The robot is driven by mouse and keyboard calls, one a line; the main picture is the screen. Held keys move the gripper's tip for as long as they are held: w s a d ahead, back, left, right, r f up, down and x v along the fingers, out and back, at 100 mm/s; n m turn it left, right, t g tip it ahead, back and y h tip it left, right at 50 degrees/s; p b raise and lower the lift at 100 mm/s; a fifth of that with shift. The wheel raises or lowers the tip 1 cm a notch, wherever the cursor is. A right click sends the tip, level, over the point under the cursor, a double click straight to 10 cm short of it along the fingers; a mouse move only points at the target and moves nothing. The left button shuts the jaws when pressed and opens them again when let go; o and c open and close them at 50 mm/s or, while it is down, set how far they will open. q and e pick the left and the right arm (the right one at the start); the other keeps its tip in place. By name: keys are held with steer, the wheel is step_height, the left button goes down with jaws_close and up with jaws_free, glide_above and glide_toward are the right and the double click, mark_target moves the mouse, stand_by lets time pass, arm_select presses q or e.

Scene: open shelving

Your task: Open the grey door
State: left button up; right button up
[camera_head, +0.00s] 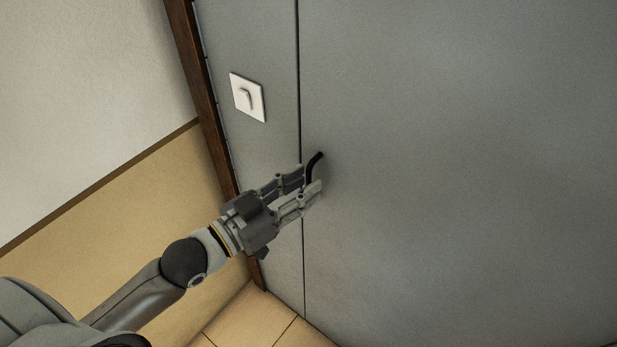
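The grey door (450,170) fills the right and middle of the head view, and a thin dark vertical seam runs along its left edge. A short black curved handle (316,161) sits on the door just right of the seam. My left gripper (309,179) is at the handle, with its fingers reaching either side of the handle's lower part. The fingers look apart; I cannot tell whether they touch the handle. The door looks flush with the grey panel beside it. My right gripper is not in view.
A white switch plate (247,97) is on the grey panel left of the seam. A dark brown wooden frame (205,90) borders that panel. A white and tan wall (120,205) stands at the left. Tan floor tiles (250,320) show at the bottom.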

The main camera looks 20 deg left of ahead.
arm_select(q)
steer(key=shift+x, duration=1.05)
jaws_close()
